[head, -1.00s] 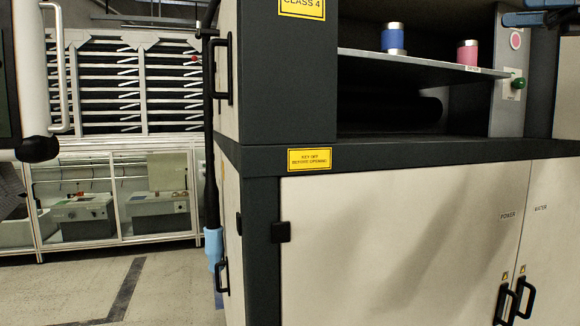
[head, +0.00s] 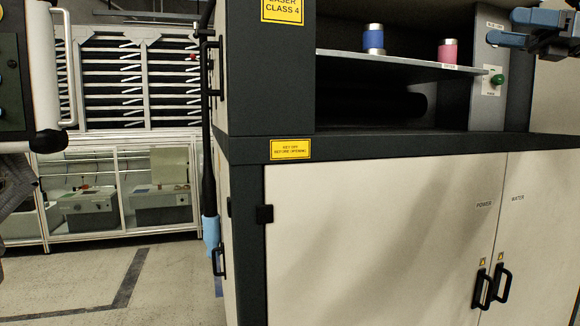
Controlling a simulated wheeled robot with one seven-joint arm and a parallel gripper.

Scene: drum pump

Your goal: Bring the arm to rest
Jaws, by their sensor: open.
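My gripper (head: 505,27) shows at the top right of the head view, in front of the machine cabinet's right side. Its two blue fingers point left and are apart, with nothing seen between them. The dark wrist behind them is cut by the right edge of the picture. The rest of my arm is out of view.
A large cabinet (head: 380,220) fills the right, with two closed lower doors. A blue can (head: 373,39) and a pink can (head: 448,51) stand on its shelf (head: 395,66). A black pole (head: 208,150) runs down its left side. Open floor (head: 110,285) lies at left.

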